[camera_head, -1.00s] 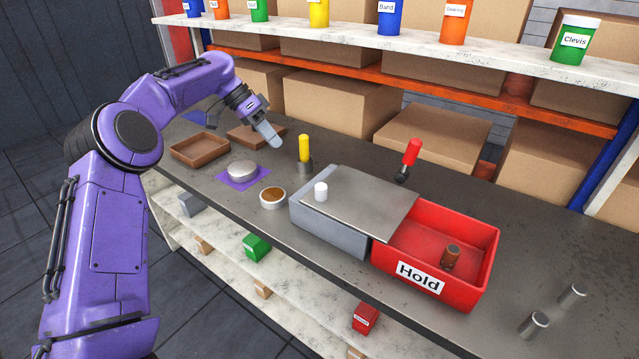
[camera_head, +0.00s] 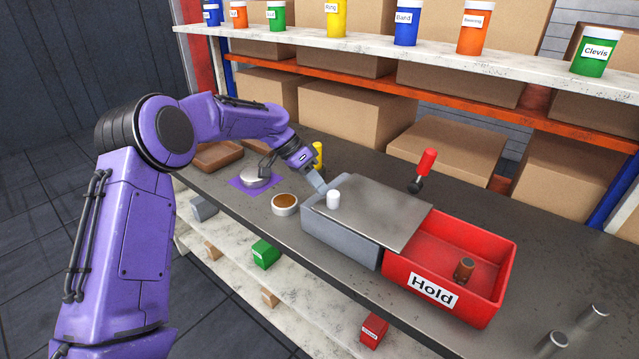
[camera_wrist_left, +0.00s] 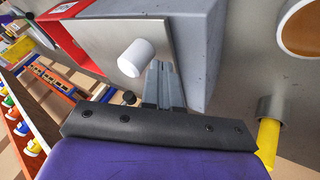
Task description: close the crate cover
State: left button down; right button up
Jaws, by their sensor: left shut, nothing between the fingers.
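The crate cover (camera_head: 375,208) is a flat grey metal plate with a white knob (camera_head: 333,199) near its left end. It lies over the grey crate (camera_head: 340,238), and its right edge reaches the red crate labelled Hold (camera_head: 432,289). The red crate is open on top, with a brown cylinder (camera_head: 464,268) standing inside. My left gripper (camera_head: 322,190) is shut and empty, just left of the knob. In the left wrist view its fingers (camera_wrist_left: 164,85) are close beside the knob (camera_wrist_left: 136,58); I cannot tell whether they touch it. My right gripper is not in view.
A bowl of brown stuff (camera_head: 285,203) and a silver round tin (camera_head: 256,178) on a purple mat stand to the left. A yellow-handled post (camera_head: 318,157) is behind my gripper. A red-handled lever (camera_head: 424,168) stands behind the cover. Metal cylinders (camera_head: 594,313) stand at right.

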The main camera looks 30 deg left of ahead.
pick_arm(q)
jog(key=shift+s+d+r, duration=0.1)
jog(key=shift+s+d, duration=0.1)
jog(key=shift+d, duration=0.1)
jog(key=shift+w+a, duration=0.1)
jog(key=shift+w, duration=0.05)
jog(key=d, duration=0.7)
jog(key=s+d+p, duration=0.1)
jog(key=d, duration=0.5)
jog(key=d+p, duration=0.1)
jog(key=d, duration=0.6)
jog(key=shift+s+d, duration=0.35)
jog(key=shift+d, duration=0.15)
jog(key=shift+s, duration=0.1)
